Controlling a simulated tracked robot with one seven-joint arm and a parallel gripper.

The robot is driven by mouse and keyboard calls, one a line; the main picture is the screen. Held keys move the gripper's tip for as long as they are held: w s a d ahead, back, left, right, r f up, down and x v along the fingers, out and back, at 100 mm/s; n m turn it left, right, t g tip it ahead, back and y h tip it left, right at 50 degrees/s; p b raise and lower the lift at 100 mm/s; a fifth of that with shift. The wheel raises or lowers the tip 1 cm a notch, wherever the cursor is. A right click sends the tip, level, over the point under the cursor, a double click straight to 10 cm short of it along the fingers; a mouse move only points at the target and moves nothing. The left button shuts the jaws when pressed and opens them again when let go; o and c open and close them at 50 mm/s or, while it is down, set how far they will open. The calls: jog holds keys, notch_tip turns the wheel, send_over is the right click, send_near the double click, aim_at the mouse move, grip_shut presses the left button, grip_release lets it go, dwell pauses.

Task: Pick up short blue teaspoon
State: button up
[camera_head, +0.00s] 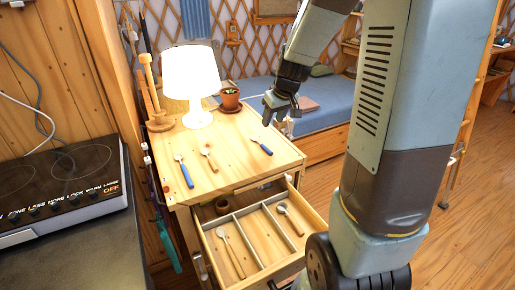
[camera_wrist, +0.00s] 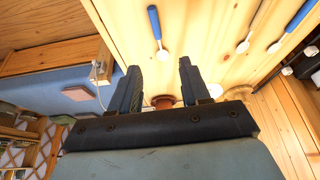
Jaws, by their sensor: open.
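The short blue teaspoon (camera_head: 262,146) lies on the wooden cabinet top, near its right side. In the wrist view the blue-handled teaspoon (camera_wrist: 155,25) lies ahead of the fingers, its metal bowl toward them. My gripper (camera_head: 282,112) is above and behind the cabinet's right rear part, apart from the teaspoon. In the wrist view my gripper (camera_wrist: 159,67) is open, with nothing between its fingers. A longer blue-handled spoon (camera_head: 185,173) lies at the left of the top, and a wooden-handled spoon (camera_head: 208,158) lies between the two blue ones.
An open drawer (camera_head: 211,258) with dividers holds several items. A blue bed (camera_head: 335,102) is behind. A stove (camera_head: 62,185) is left.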

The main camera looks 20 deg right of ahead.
aim_at(263, 145)
jog(key=shift+x, duration=7.25)
jog(key=shift+w+d, duration=0.15)
jog(key=shift+d, duration=0.05)
grip_shut()
